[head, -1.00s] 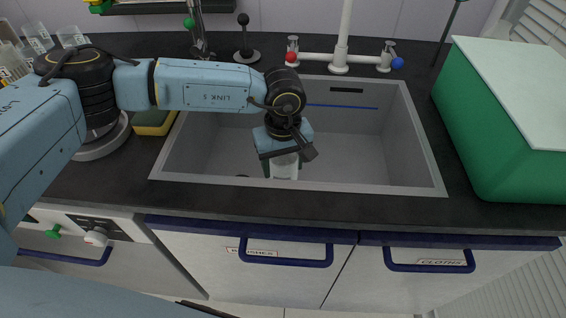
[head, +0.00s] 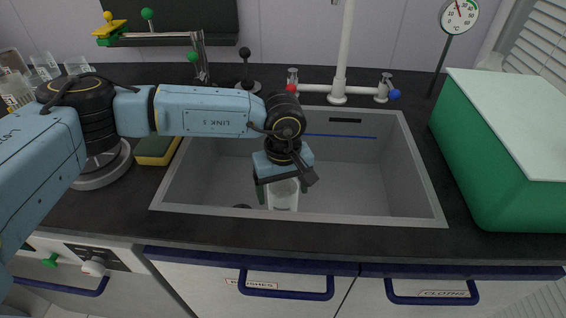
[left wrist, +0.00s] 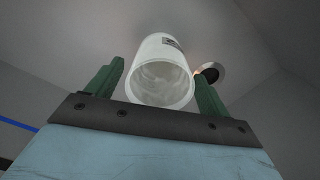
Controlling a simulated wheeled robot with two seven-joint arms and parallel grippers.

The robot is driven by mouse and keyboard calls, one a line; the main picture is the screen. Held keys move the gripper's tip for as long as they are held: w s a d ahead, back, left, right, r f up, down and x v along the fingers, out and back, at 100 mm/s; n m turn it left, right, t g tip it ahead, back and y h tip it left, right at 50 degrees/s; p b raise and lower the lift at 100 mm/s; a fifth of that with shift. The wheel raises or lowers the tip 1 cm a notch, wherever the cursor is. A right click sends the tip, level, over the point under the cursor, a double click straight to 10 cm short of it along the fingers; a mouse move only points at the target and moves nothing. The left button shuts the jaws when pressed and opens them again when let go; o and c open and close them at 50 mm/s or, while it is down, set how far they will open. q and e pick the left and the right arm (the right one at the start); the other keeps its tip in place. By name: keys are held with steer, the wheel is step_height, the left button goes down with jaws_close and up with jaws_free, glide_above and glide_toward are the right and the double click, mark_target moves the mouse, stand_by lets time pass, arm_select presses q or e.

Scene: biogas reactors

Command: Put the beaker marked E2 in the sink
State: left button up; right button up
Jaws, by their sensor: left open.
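A clear, whitish beaker (head: 284,196) is inside the grey sink (head: 405,190), left of its middle. It also shows in the left wrist view (left wrist: 162,75), with its open mouth toward the camera and a small dark label on its side that I cannot read. My left gripper (head: 284,187) is over the sink, pointing down. Its green fingers (left wrist: 158,82) are spread apart, one on each side of the beaker, with gaps visible. I cannot tell whether the beaker's base rests on the sink floor. My right gripper is not in view.
A white tap (head: 338,95) stands behind the sink. A green box with a pale lid (head: 490,160) stands to the right. A yellow-and-green sponge (head: 157,150) lies left of the sink. Several beakers (head: 45,68) stand at the far left. The right part of the sink is clear.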

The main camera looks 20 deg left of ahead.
arm_select(q)
step_height(320, 180, up, 10)
steer(key=p, duration=0.2)
steer(key=shift+r, duration=0.25)
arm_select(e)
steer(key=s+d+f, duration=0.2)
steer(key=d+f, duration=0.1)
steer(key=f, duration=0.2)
